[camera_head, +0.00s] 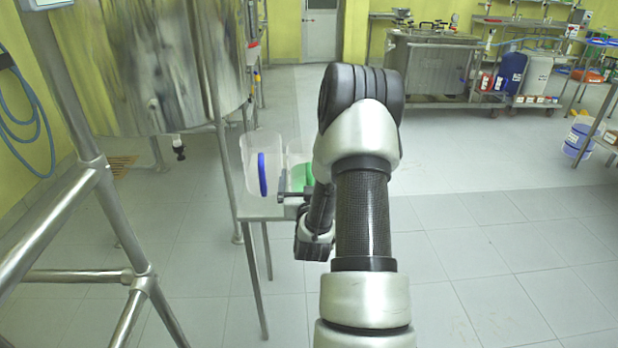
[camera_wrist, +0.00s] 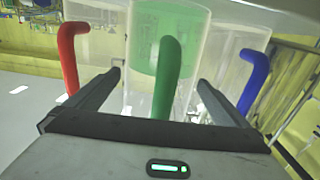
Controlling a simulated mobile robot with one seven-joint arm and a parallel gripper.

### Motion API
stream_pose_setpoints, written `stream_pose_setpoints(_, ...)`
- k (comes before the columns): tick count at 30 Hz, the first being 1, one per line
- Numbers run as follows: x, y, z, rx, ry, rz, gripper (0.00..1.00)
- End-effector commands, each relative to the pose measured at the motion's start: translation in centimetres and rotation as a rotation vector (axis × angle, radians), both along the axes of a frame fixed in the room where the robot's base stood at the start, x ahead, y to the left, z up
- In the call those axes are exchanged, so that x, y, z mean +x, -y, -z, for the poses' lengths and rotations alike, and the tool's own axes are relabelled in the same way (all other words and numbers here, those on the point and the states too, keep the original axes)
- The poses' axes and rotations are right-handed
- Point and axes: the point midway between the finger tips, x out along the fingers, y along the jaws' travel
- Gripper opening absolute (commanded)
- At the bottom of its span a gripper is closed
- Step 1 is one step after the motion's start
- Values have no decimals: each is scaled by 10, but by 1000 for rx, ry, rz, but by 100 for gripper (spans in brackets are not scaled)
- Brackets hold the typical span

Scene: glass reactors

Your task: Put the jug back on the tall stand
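A clear jug with a green handle (camera_wrist: 165,75) stands in the middle of the wrist view, with a green area showing inside it. In the head view its green part (camera_head: 303,174) is partly hidden by my arm. A tall metal stand (camera_head: 262,209) bears it and a clear jug with a blue handle (camera_head: 262,172). A jug with a red handle (camera_wrist: 70,55) is at left in the wrist view and hidden in the head view. My gripper (camera_wrist: 161,82) is open, its fingers apart on either side of the green handle, with visible gaps.
A large steel vessel (camera_head: 150,60) on a tubular frame (camera_head: 125,230) rises left of the stand. The floor to the right is open.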

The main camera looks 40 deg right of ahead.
Motion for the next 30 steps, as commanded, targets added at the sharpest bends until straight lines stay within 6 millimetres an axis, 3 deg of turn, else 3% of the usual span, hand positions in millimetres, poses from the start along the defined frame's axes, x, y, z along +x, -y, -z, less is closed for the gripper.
stream_pose_setpoints(5,0,0,-6,0,0,0,100)
stream_pose_setpoints(21,-85,-58,-2,1,-3,-1,100)
stream_pose_setpoints(30,-100,-67,-3,0,0,0,100)
